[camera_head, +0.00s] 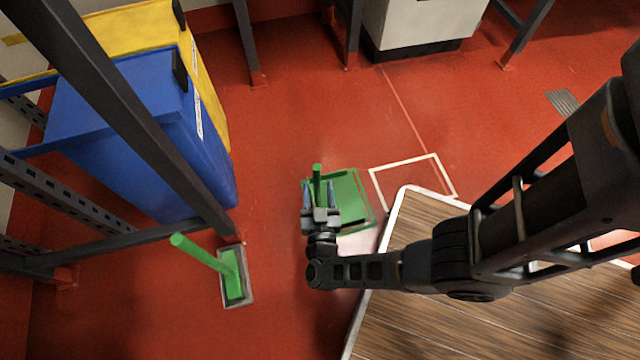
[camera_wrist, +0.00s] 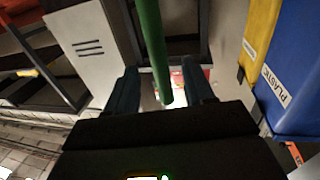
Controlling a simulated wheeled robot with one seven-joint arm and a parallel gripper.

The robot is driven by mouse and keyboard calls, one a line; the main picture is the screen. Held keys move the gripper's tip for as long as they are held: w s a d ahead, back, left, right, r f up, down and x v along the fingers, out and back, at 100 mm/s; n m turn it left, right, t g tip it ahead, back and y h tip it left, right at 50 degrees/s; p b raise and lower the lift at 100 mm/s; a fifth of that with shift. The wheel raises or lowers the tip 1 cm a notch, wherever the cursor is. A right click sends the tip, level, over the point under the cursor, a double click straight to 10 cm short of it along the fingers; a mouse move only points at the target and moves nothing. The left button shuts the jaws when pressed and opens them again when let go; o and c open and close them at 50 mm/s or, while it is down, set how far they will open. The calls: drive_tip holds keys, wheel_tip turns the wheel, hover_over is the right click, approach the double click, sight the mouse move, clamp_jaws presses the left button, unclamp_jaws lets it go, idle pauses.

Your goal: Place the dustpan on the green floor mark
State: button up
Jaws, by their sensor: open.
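The green dustpan (camera_head: 350,196) lies on the red floor, its pan to the right of my gripper. The green floor mark (camera_head: 371,214) shows as a thin outline around the pan; my gripper and wrist hide part of its left side. The dustpan's green handle (camera_head: 317,172) stands up at my gripper (camera_head: 318,194). In the wrist view the handle (camera_wrist: 154,45) comes down between the two dark fingers of my gripper (camera_wrist: 161,75), with a gap on each side. My gripper is open around the handle.
A green brush (camera_head: 233,272) with a tilted handle stands in a grey-outlined mark at lower left. A wooden platform (camera_head: 400,325) lies at right. A blue bin (camera_head: 140,130), yellow bin (camera_head: 215,100) and dark rack posts stand left.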

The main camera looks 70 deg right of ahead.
drive_tip(key=s+a+r+n+t+y, duration=0.1)
drive_tip(key=s+a+r+t+y, duration=0.15)
drive_tip(key=a, duration=0.35)
drive_tip(key=s+a+r+t+y, duration=0.2)
drive_tip(key=s+a, duration=0.2)
drive_tip(key=a, duration=0.2)
drive_tip(key=s+r+n+y, duration=0.3)
drive_tip(key=r+n, duration=0.1)
drive_tip(key=r, duration=0.6)
drive_tip(key=s+a+r+n+t+y, duration=0.1)
drive_tip(key=s+r+n+y, duration=0.1)
drive_tip(key=r, duration=0.9)
drive_tip(key=s+r+n+t+y, duration=0.1)
drive_tip(key=s+r+n+y, duration=0.2)
drive_tip(key=r, duration=0.7)
drive_tip(key=n+y, duration=0.2)
drive_tip(key=y, duration=0.1)
drive_tip(key=shift+s+a+r+n, duration=0.3)
drive_tip(key=shift+r, duration=0.05)
drive_tip(key=shift+y, duration=0.25)
